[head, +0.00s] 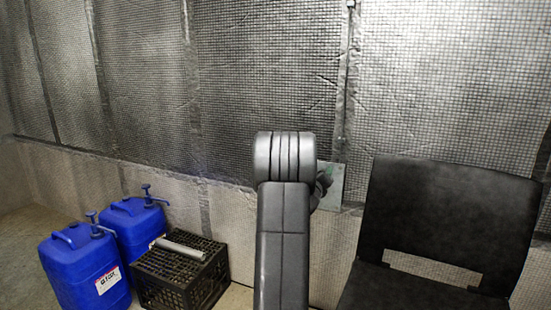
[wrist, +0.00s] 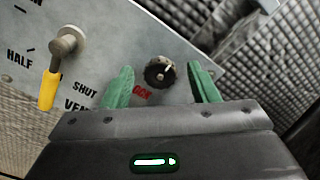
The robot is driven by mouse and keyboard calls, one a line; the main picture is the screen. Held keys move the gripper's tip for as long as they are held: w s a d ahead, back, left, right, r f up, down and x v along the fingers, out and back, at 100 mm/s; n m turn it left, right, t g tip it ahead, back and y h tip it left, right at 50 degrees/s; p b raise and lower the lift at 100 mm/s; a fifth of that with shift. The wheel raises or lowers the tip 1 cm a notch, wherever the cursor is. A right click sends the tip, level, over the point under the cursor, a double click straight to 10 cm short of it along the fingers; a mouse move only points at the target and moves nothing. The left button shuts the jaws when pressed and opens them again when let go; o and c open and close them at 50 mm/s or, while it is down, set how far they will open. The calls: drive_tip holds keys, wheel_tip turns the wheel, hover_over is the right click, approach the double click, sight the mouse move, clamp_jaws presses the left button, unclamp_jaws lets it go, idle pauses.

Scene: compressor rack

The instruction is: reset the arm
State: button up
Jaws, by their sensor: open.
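In the wrist view my gripper (wrist: 160,72) is open, its two green fingers apart with nothing held between them. A round black knob (wrist: 159,73) on a grey panel (wrist: 110,45) shows between the fingertips; I cannot tell whether they touch it. Left of it, a lever with a yellow handle (wrist: 49,92) hangs downward from a metal hub. Panel lettering includes "HALF", "SHUT", a partly hidden "VEN" and a partly hidden red word. In the head view my raised arm covers much of the panel (head: 335,186), and the gripper is mostly hidden behind it.
Two blue jugs (head: 84,268) with pumps stand at the lower left. Beside them is a black crate (head: 180,279) with a grey cylinder (head: 181,249) on top. A black chair-like panel (head: 445,215) stands at the right. A quilted wall (head: 265,80) spans the back.

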drive_tip(key=shift+r+m+p, duration=0.1)
drive_tip(key=shift+m+p, duration=1.1)
drive_tip(key=shift+m, duration=1.5)
drive_tip(key=shift+s+a, duration=0.1)
